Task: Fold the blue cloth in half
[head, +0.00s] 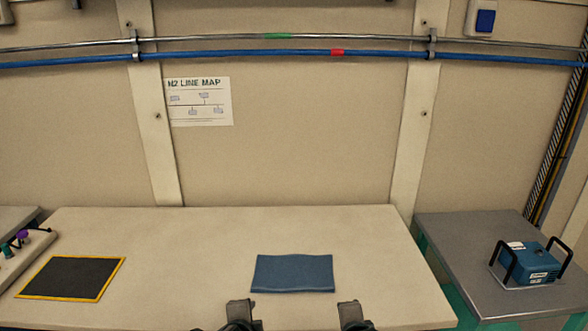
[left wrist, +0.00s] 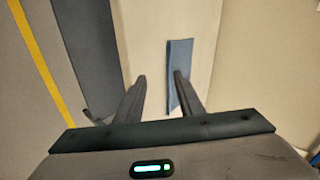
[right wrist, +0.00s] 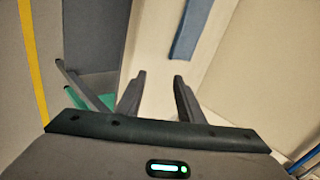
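The blue cloth (head: 293,272) lies on the light bench top, a wide rectangle with slightly wavy edges. A thicker-looking band runs along its near edge; I cannot tell how many layers it has. My left gripper (head: 240,312) and right gripper (head: 352,315) are at the bottom of the head view, on the near side of the cloth and apart from it. In the left wrist view my left gripper (left wrist: 158,82) is open and empty, with the cloth (left wrist: 180,60) partly behind one finger. In the right wrist view my right gripper (right wrist: 159,82) is open and empty, with the cloth (right wrist: 190,30) beyond it.
A dark mat with a yellow border (head: 72,278) lies left on the bench (head: 190,260). A grey side table (head: 465,250) at the right carries a blue device with black handles (head: 535,265). The bench between mat and cloth is clear. A wall stands behind.

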